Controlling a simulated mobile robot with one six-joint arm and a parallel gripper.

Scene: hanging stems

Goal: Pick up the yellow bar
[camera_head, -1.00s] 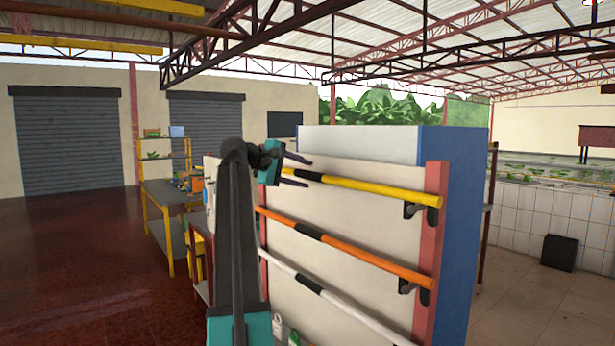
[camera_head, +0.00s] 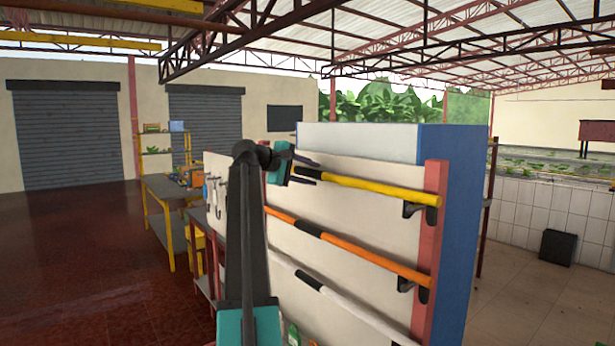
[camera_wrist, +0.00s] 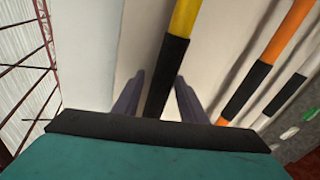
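The yellow bar (camera_head: 385,190) is the top one of three bars on a cream rack panel. It has a black band near its left part and rests on a dark bracket at its right end. My gripper (camera_head: 313,169) is at the bar's left part, near the black band. In the wrist view the two fingers (camera_wrist: 158,97) are apart, and the black band of the yellow bar (camera_wrist: 186,16) runs between them. I see a gap on each side of the band. The bar's far left end is hidden by my gripper.
An orange bar (camera_head: 365,256) and a white bar (camera_head: 345,303) hang below on the same panel. Red posts (camera_head: 432,250) edge the rack. A workbench (camera_head: 165,187) stands behind at the left. The floor at the left is open.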

